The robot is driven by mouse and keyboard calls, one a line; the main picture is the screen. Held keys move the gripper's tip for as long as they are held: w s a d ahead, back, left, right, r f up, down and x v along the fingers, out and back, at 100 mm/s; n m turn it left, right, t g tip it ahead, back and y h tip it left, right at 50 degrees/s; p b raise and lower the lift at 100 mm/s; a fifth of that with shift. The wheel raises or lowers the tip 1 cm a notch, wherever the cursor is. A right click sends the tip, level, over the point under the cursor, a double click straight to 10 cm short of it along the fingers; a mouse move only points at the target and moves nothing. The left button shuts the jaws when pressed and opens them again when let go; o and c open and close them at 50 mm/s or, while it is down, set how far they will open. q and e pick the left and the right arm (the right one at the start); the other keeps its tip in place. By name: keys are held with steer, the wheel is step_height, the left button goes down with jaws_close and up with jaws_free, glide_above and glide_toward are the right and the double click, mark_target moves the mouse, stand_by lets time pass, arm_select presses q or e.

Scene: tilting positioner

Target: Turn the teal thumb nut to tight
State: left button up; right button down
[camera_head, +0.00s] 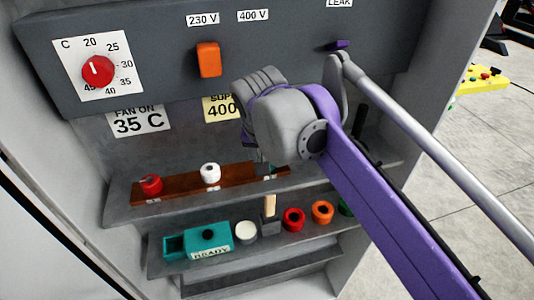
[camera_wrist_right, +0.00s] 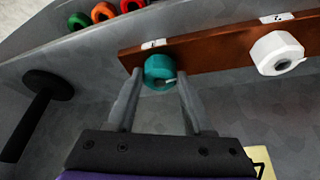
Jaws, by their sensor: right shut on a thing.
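The teal thumb nut (camera_wrist_right: 158,68) sits at the end of a brown rail (camera_wrist_right: 205,45) in the right wrist view, below a small white label. A pale pointer mark shows on its lower right side. My right gripper (camera_wrist_right: 159,84) has one finger on each side of the nut and is shut on it. In the head view my right arm (camera_head: 375,190) comes in from the right, and its wrist hides most of the gripper and the nut. My left gripper is in neither view.
A white nut (camera_head: 209,173) and a red nut (camera_head: 151,184) stand on the same rail. A shelf below holds a teal box (camera_head: 205,240) and several coloured rings. A black knob (camera_wrist_right: 48,84) stands out left of the gripper. A panel with an orange switch (camera_head: 208,59) is above.

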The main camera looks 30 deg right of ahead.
steer(key=shift+m, duration=0.4)
steer(key=shift+c, duration=1.4)
jaws_free()
steer(key=shift+r, duration=0.1)
steer(key=v, duration=1)
steer(key=shift+a+r+p, duration=0.25)
steer(key=shift+r+p, duration=0.05)
steer(key=shift+p, duration=0.15)
